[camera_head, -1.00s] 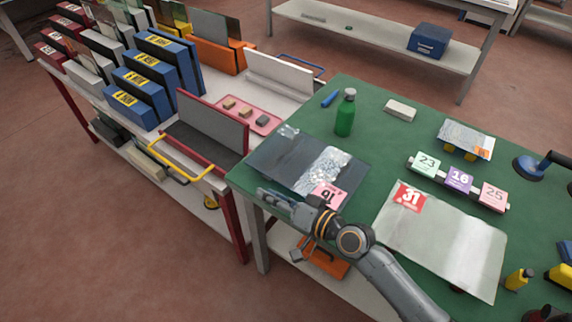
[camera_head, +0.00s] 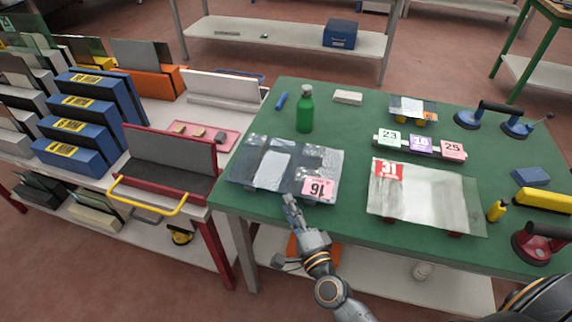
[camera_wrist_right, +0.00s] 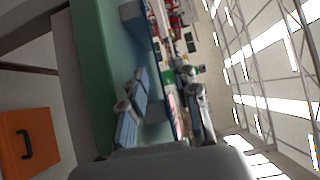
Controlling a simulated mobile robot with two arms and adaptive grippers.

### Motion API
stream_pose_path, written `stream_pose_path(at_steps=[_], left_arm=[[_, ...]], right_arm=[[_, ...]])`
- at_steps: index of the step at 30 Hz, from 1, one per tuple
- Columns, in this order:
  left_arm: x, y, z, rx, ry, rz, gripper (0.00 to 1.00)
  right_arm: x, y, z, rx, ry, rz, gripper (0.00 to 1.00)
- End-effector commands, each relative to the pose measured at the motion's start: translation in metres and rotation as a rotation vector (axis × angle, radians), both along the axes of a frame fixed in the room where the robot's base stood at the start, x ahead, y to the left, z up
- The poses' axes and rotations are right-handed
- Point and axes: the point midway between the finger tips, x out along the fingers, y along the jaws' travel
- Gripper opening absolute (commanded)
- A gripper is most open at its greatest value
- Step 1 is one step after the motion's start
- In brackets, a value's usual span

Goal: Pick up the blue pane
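The blue pane (camera_head: 252,165) is a dark blue-grey, reflective sheet near the left end of the green table. It lies flat, slightly raised, with a pink number tag (camera_head: 318,188) at its front right corner. My right gripper (camera_head: 289,203) is at the pane's front edge, just left of the tag. In the right wrist view the two fingers (camera_wrist_right: 163,105) are apart, with the pane's thin edge (camera_wrist_right: 160,50) running between them. I cannot see either finger touching it. My left gripper is not in view.
On the green table (camera_head: 340,232), a clear pane (camera_head: 425,200) tagged 31 lies to the right. A green bottle (camera_head: 305,110) stands behind the blue pane. Number blocks (camera_head: 420,146) and suction cups (camera_head: 482,114) are further right. A rack with a yellow handle (camera_head: 148,205) stands left.

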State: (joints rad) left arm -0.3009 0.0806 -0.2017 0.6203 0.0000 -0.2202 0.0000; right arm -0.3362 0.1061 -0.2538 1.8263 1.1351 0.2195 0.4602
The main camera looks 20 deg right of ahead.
Motion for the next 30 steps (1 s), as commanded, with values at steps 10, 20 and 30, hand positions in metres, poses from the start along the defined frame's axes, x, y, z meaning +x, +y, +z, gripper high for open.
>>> stream_pose_path(at_steps=[10, 20, 30], left_arm=[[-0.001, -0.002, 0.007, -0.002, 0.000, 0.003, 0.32], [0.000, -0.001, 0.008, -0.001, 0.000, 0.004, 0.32], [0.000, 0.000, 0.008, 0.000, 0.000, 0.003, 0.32]], right_arm=[[0.055, 0.005, 0.001, 0.000, 0.000, 0.002, 0.30], [0.092, 0.009, -0.003, -0.002, -0.001, 0.004, 0.30], [0.109, 0.010, -0.004, -0.001, 0.000, 0.002, 0.30]])
